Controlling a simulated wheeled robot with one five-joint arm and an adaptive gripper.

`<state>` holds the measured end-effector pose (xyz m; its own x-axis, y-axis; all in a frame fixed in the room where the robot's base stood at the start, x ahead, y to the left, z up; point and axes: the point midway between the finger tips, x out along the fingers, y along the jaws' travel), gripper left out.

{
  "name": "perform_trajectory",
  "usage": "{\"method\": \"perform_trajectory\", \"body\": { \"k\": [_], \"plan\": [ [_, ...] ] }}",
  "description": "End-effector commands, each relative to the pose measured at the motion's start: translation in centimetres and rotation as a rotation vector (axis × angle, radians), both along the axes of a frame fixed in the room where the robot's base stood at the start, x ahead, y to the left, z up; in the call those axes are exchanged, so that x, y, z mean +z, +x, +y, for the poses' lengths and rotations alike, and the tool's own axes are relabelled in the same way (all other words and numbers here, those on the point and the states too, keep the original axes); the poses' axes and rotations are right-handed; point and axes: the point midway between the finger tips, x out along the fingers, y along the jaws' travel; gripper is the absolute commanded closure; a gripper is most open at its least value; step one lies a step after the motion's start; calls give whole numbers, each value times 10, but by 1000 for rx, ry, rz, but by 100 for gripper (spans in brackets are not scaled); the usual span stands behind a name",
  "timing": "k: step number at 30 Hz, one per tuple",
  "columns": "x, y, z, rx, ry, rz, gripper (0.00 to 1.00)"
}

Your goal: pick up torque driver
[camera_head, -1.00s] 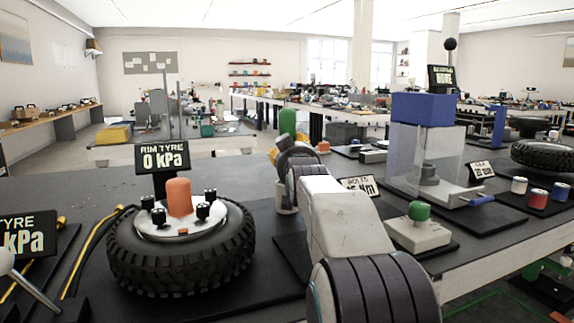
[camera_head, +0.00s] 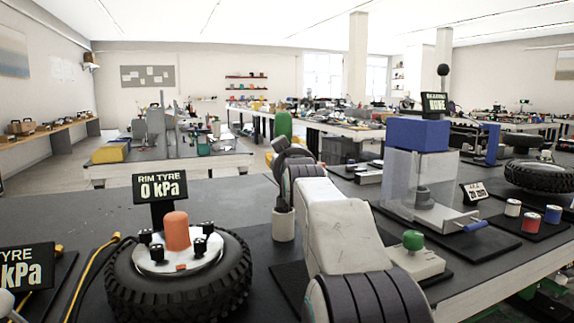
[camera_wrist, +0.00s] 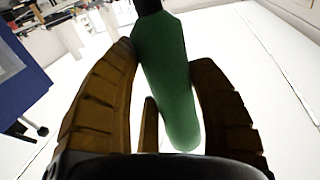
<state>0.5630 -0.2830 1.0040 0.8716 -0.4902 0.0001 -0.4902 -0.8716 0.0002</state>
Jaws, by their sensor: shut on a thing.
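The torque driver shows as a thick green handle (camera_wrist: 168,75) with a black part at its top, between the brown fingers of my gripper (camera_wrist: 168,95) in the wrist view. My gripper is shut on the green handle, which leans slightly. In the head view, the green handle (camera_head: 283,123) stands above the end of my arm, over the bench. The fingers there are mostly hidden by my own arm, and the driver's tip is out of view.
A tyre (camera_head: 180,278) with an orange-capped hub is at left. A clear-sided press with a blue top (camera_head: 417,134) and a green-knobbed box (camera_head: 415,258) stand at right. Open floor lies beyond the bench.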

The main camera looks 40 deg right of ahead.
Motion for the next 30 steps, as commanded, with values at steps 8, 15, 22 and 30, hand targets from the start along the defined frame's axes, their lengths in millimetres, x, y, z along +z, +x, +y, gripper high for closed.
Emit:
{"method": "perform_trajectory", "body": {
  "k": [8, 15, 22, 30],
  "plan": [
    [70, -1, 0, 0, -3, -5, 83],
    [67, -33, 19, 0, -3, -6, 83],
    [66, -69, 39, 0, -3, -6, 83],
    [66, -111, 63, 0, -4, -8, 84]
  ]
}}
